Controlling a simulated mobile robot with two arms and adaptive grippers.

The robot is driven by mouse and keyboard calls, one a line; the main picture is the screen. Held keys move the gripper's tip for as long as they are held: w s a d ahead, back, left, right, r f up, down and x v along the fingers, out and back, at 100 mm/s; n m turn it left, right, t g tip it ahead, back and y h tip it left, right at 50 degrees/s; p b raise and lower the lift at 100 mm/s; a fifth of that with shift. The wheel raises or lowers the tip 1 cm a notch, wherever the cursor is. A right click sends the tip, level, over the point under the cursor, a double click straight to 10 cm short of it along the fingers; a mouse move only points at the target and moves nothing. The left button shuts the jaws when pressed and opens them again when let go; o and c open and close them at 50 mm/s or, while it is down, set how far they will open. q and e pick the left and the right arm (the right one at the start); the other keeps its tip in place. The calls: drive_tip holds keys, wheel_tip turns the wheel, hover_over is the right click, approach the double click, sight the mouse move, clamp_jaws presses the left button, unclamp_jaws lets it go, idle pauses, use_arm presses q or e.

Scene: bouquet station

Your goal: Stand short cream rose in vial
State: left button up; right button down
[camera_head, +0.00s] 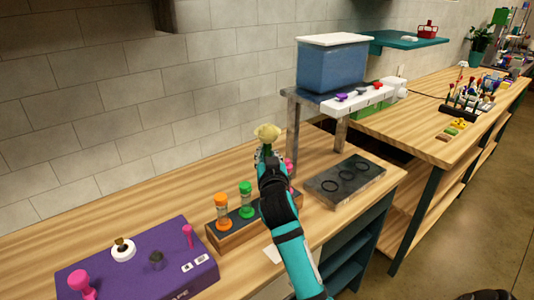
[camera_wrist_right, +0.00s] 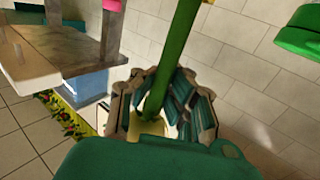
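A cream rose (camera_head: 267,132) shows at the tip of my right gripper (camera_head: 266,154), above the counter. In the right wrist view its green stem (camera_wrist_right: 182,45) runs between the fingers of my right gripper (camera_wrist_right: 162,110), which look closed around it, and the pale bloom (camera_wrist_right: 148,126) is just beyond them. An orange-topped vial (camera_head: 222,206) and a green-topped vial (camera_head: 246,197) stand upright in a wooden rack (camera_head: 228,239). A pink-topped one (camera_head: 291,168) is mostly hidden behind my right arm. My left gripper is out of view.
A purple panel (camera_head: 140,277) with pink knobs lies at the left. A dark slab (camera_head: 357,177) with ring marks lies right of the rack. A raised shelf (camera_head: 303,95) holds a blue bin (camera_head: 333,67). The counter behind the rack (camera_head: 170,200) is clear.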

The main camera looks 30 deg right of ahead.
drive_tip(key=c, duration=0.8)
unclamp_jaws()
drive_tip(key=shift+c, duration=0.2)
drive_tip(key=p+v, duration=0.1)
drive_tip(key=v, duration=0.8)
idle(0.7)
drive_tip(key=shift+f, duration=0.15)
idle(0.4)
